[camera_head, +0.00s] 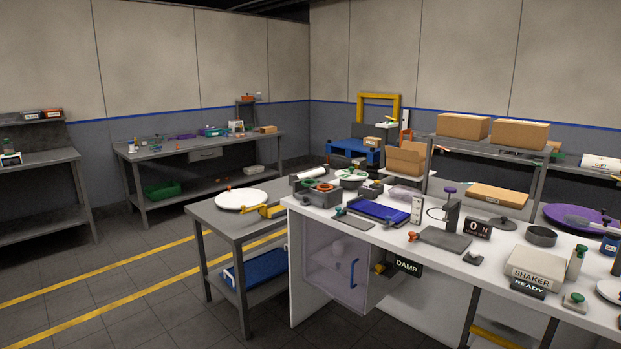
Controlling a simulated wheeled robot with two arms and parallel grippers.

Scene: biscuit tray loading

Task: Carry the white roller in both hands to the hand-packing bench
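A white cylinder (311,173) that looks like a roller lies at the far end of the white-topped counter, behind the grey block with orange and green rings. It is small in view, and I cannot tell exactly what it rests on. Another white rounded object (600,162) with dark lettering sits on the shelf at the far right. No bench carries a readable hand-packing label, so I cannot tell which one it is. Neither of my grippers shows in the head view.
The white counter (350,225) is crowded with a blue tray, grey plates and a shaker box (537,267). A grey table (222,217) with a white disc adjoins it. Another grey bench (160,152) stands at the back wall. Open floor with yellow lines (110,288) lies left.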

